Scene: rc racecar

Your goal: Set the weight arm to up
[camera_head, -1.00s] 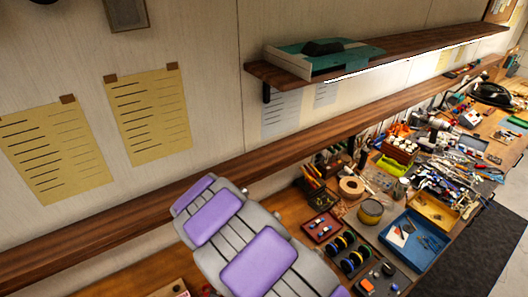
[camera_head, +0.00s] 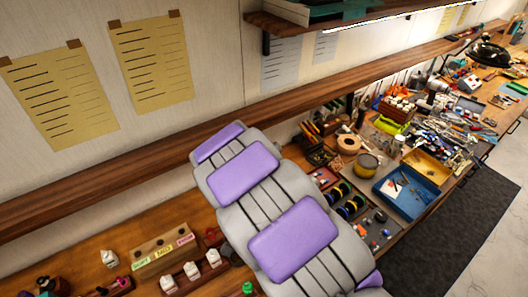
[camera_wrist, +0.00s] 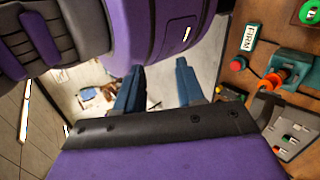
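My gripper (camera_wrist: 160,66) shows in the wrist view as two blue fingers set apart, with nothing between them. I cannot pick out the weight arm for certain in either view. At the right of the wrist view is a teal device with an orange-red part (camera_wrist: 284,78), next to a red button and a label reading FIRM (camera_wrist: 249,37). My gripper is to the left of that device and apart from it. In the head view my grey and purple arm crosses the bench, and my gripper is out of sight.
A wooden block with coloured labels (camera_head: 163,250) stands on the bench left of my arm, with small white-topped items in front. A blue tray (camera_head: 407,193), spools and many tools crowd the bench at right. A wooden shelf (camera_head: 275,21) juts from the wall above.

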